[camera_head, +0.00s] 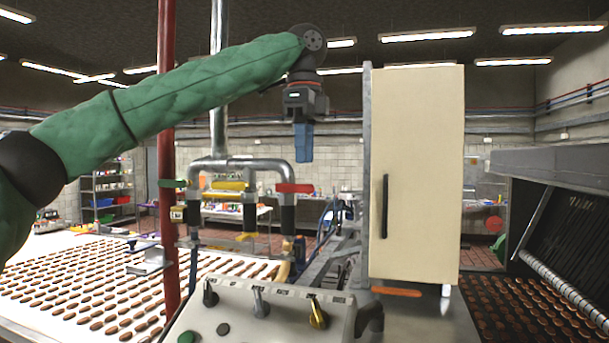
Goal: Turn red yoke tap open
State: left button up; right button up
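The red tap handle (294,188) sits on the right branch of the metal yoke pipe (240,163), near the middle of the camera_head view. It lies roughly level across the pipe. My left gripper (304,160) hangs from the green-sleeved arm with its blue fingers pointing down, in the picture just above the red handle. It appears apart from the handle, with a small gap. The fingers overlap into one blue shape, so I cannot tell whether they are open or shut. My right gripper is not in view.
A green handle (172,183) is on the yoke's left side, by a red vertical pipe (167,120). Below stands a control box (260,310) with knobs. A cream cabinet door (418,150) is close on the right. A conveyor of biscuits (75,290) lies left.

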aim_at(296, 188)
pick_arm(q)
notch_tip(296, 188, down, 3)
jog(key=shift+s+r+p, duration=0.1)
jog(key=shift+p, duration=0.3)
notch_tip(296, 188, down, 2)
jog(key=shift+p, duration=0.3)
jog(key=shift+f, duration=0.25)
jog(key=c, duration=0.5)
grip_shut()
